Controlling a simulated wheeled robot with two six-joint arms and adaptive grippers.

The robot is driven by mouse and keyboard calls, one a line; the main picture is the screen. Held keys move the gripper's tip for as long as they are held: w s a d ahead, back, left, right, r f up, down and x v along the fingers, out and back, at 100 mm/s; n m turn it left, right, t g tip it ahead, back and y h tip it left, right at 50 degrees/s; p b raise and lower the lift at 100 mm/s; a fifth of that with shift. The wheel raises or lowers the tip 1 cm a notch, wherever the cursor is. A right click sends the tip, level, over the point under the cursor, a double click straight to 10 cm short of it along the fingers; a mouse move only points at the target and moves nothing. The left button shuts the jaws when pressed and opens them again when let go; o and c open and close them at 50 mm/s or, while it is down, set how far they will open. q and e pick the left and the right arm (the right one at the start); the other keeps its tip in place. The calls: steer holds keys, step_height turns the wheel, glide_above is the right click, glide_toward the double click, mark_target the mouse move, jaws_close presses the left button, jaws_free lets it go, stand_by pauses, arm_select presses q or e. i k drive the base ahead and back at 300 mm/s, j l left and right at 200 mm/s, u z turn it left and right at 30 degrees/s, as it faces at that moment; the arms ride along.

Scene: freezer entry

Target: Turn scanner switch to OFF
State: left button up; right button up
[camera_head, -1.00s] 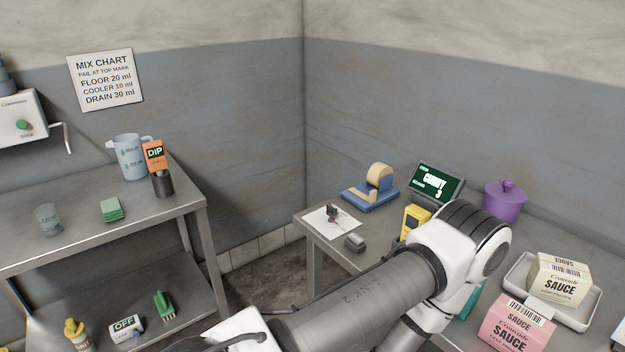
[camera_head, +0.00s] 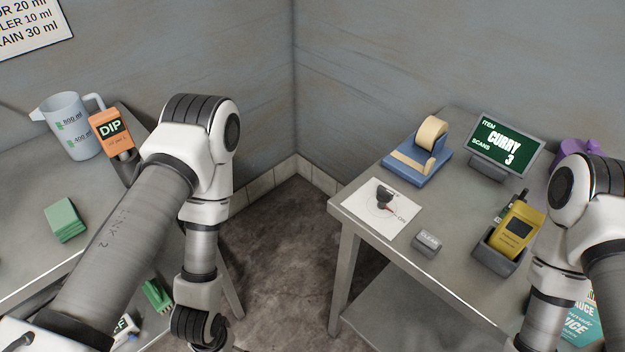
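The scanner switch is a small black knob (camera_head: 384,197) on a white plate (camera_head: 376,218), lying near the left front corner of the right-hand table. An "ON" label shows to the right of the knob, with a thin red line beside it. Which setting the knob points at is too small to tell. A yellow scanner (camera_head: 518,230) stands in a dark holder further right on the table. My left arm hangs over the gap left of the table. Its wrist shows at the bottom edge, but its fingers are out of frame. My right arm is at the right edge, with its gripper out of frame.
A grey "CLEAR" button (camera_head: 427,244) sits right of the plate. Behind are a blue and tan tape dispenser (camera_head: 418,155) and a display (camera_head: 506,146) reading "CURRY 3". The left table holds a jug (camera_head: 72,127), an orange DIP box (camera_head: 111,133) and a green sponge (camera_head: 63,220).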

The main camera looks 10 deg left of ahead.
mark_target(384, 195)
steer(key=j+z, duration=0.2)
steer(key=z, duration=0.2)
steer(key=j+z, duration=0.25)
steer(key=z, duration=0.2)
steer(key=j+z, duration=0.2)
steer(key=z, duration=0.2)
steer(key=k+j+z, duration=0.15)
steer(key=z, duration=0.25)
steer(key=k+j+z, duration=0.1)
steer(key=z, duration=0.35)
steer(key=k+j, duration=0.5)
steer(key=j, duration=0.2)
steer(key=i, duration=0.45)
